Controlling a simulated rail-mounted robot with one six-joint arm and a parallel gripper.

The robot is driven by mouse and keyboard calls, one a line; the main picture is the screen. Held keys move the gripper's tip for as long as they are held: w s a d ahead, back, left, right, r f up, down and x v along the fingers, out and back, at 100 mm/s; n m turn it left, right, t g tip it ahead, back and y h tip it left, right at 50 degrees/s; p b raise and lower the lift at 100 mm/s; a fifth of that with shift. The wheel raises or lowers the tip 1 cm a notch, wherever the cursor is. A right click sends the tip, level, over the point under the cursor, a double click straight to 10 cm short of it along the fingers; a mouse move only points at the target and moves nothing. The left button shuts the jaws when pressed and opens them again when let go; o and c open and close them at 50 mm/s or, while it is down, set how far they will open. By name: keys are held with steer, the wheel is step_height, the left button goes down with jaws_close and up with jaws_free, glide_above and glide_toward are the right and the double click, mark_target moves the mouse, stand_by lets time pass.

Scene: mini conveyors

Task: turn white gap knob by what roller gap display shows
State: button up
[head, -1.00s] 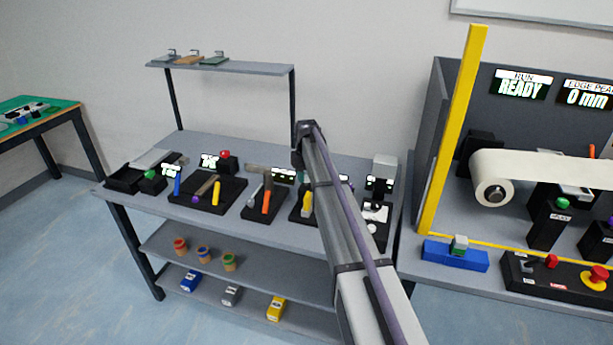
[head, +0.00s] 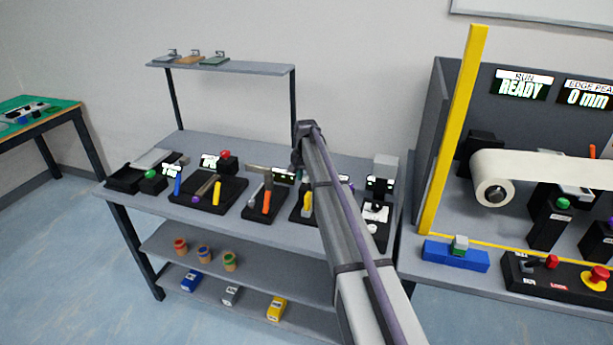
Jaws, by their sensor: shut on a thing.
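My arm reaches up across the workbench (head: 350,162), and its upper end bends down behind the nearer link. My gripper is hidden behind my arm, so its jaws and anything between them do not show. Several black stations with small lit displays stand in a row on the bench. I cannot tell which one is the roller gap display. The white gap knob cannot be made out. A station with white parts (head: 376,210) stands right of my arm.
A shelf (head: 225,66) rises behind the bench. Pots and small boxes fill the lower shelves. At the right, a yellow post (head: 455,130) stands beside a machine with a white roll (head: 493,190) and a red stop button (head: 597,274). The floor at the left is clear.

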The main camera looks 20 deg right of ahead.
mark_target(306, 177)
steer(key=shift+m, duration=1.2)
steer(key=o, duration=0.9)
step_height(306, 177, up, 11)
steer(key=p, duration=1)
steer(key=shift+f+p, duration=0.1)
steer(key=shift+p, duration=0.3)
